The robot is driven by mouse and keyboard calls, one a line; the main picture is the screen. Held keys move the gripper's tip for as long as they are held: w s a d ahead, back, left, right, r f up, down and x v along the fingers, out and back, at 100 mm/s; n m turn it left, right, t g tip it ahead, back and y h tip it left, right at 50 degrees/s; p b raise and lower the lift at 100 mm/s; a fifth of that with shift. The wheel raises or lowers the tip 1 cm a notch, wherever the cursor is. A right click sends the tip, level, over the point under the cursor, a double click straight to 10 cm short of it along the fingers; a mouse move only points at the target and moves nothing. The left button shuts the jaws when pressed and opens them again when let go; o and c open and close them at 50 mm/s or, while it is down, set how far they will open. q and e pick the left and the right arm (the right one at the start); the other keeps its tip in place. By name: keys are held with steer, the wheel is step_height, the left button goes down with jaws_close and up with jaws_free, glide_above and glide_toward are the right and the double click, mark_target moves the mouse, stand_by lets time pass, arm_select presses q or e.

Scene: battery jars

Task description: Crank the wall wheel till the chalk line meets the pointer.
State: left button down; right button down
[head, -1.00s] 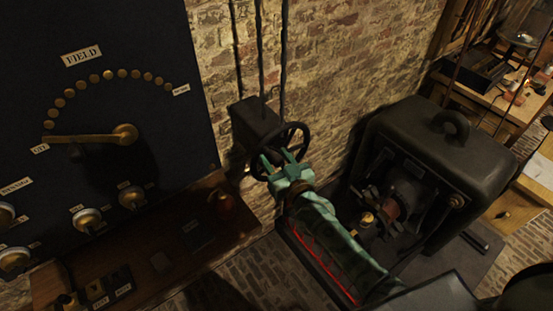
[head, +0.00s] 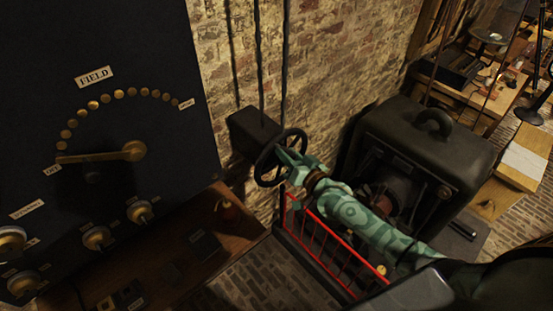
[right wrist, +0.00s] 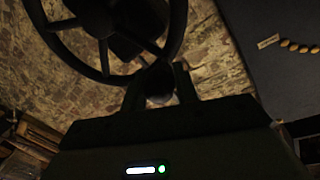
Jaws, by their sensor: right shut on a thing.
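The dark spoked wall wheel (head: 266,146) sits on a black box (head: 252,130) fixed to the brick wall, in the middle of the head view. My right gripper (head: 287,161) reaches it from the lower right, with its fingers over the near, lower-right part of the wheel. In the right wrist view the wheel (right wrist: 101,24) fills the upper left. There the gripper (right wrist: 158,84) is shut on a small grip at the rim, which is mostly hidden between the fingers. I cannot make out the chalk line or the pointer. My left gripper is not in view.
A dark panel (head: 150,60) marked FIELD, with a brass lever (head: 105,155), stands on the left above a wooden shelf (head: 170,245). A red railing (head: 325,240) runs below my right arm. A bulky black machine (head: 425,150) stands at the right.

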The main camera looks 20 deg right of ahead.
mark_target(290, 136)
steer(key=shift+w+d+r+m, duration=0.25)
steer(key=shift+d+m, duration=0.15)
steer(key=shift+d, duration=0.15)
steer(key=shift+w+d+r+m, duration=0.2)
steer(key=shift+d+m, duration=0.2)
steer(key=shift+d, duration=0.15)
steer(key=shift+d+m, duration=0.25)
steer(key=shift+m, duration=0.15)
steer(key=shift+w+d+m, duration=0.2)
steer(key=shift+d+m, duration=0.25)
steer(key=shift+m, duration=0.05)
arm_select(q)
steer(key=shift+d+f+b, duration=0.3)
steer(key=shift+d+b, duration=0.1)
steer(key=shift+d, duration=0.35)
arm_select(e)
steer(key=shift+w+d+m, duration=0.2)
steer(key=shift+d+m, duration=0.4)
